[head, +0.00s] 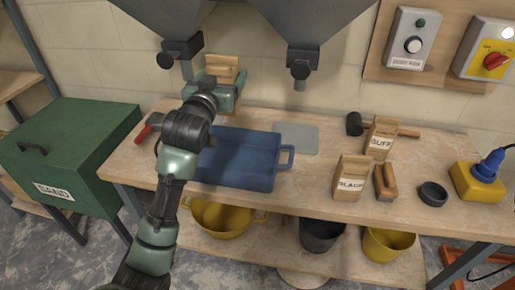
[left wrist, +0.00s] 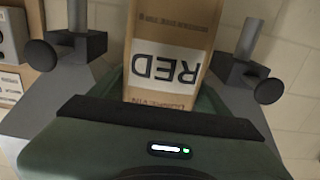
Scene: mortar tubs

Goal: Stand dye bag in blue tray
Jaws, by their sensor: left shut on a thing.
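My left gripper (head: 226,92) is shut on a brown paper dye bag (head: 222,66) and holds it in the air behind the blue tray, near the wall and the hoppers. In the left wrist view the bag (left wrist: 168,30) shows a white label reading RED, upside down in that picture. The blue tray (head: 262,181) lies on the bench, below and in front of the bag; my left arm covers its left part, and what I see of its inside is empty. Two more paper bags, BLACK (head: 352,178) and BUFF (head: 381,138), stand on the bench at the right. My right gripper is out of view.
Two grey hoppers (head: 318,22) with outlets hang over the bench close to the held bag. A grey flat sheet (head: 297,138) lies right of the tray. A mallet (head: 356,124), brush (head: 385,182), black ring (head: 433,194) and yellow box (head: 477,183) occupy the right side.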

